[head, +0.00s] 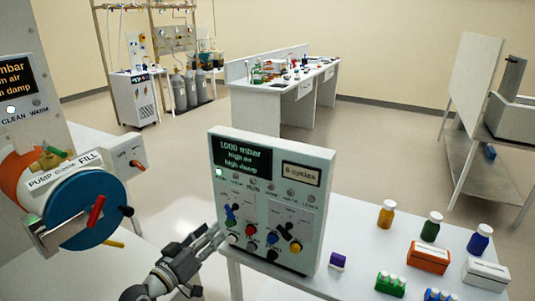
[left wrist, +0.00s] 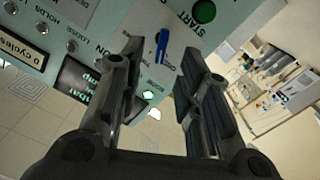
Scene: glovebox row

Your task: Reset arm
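My left gripper (head: 212,236) is in the lower middle of the head view, at the left edge of a pale control box (head: 272,262) with a dark display, a "6 cycles" label and several coloured knobs. In the left wrist view my left gripper (left wrist: 162,62) has its two fingers apart with no object gripped. A blue lever (left wrist: 162,46) on a pale panel shows between the fingertips. I cannot tell whether a finger touches the panel. My right gripper is in neither view.
A pump-and-fill unit with a blue disc (head: 85,210) stands at the left. A white table (head: 352,268) at the right holds small bottles (head: 431,227) and an orange box (head: 429,257). Open floor (head: 185,165) lies behind. A long lab bench (head: 285,105) stands further back.

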